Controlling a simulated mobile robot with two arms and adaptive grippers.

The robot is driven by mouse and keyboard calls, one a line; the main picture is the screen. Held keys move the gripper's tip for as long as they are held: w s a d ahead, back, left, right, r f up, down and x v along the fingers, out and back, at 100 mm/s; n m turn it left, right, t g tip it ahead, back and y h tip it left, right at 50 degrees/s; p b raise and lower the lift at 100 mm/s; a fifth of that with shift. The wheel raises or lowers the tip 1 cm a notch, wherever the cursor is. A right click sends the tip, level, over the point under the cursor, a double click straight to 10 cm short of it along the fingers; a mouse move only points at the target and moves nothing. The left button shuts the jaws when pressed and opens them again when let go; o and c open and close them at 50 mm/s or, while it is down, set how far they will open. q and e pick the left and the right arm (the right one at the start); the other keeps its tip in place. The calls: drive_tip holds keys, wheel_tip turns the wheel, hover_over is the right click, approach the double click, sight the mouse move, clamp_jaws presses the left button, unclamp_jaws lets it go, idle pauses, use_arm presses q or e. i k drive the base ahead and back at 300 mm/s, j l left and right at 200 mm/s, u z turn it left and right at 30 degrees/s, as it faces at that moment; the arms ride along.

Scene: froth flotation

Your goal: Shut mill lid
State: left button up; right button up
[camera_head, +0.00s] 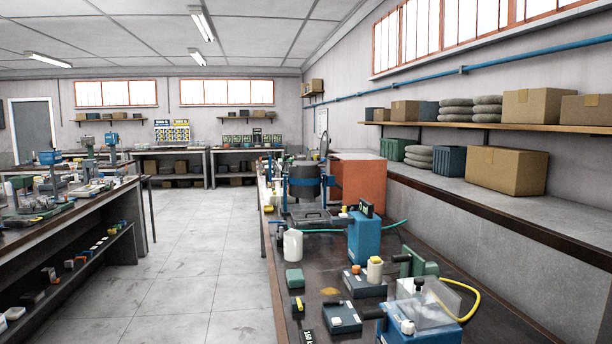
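Neither of my grippers is in view. No part is labelled as the mill, and I cannot tell for certain which machine it is. At the near right of the bench (335,268) stands a blue box-shaped machine (440,333) with a clear, tilted panel (432,305) and a black knob at its top. The panel looks like a lid, but whether it is open or shut is not clear. Farther back, a dark grey drum (304,184) sits in a blue frame, with a dark tray (310,216) in front of it.
A blue block-shaped device (364,238), a white beaker (292,246), a green block (294,279) and small dark boxes (342,317) crowd the bench. A red-brown cabinet (358,180) stands behind. The floor (205,250) to the left is clear up to another bench (75,225).

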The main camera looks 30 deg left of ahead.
sight(324, 149)
drive_tip(key=u, duration=0.7)
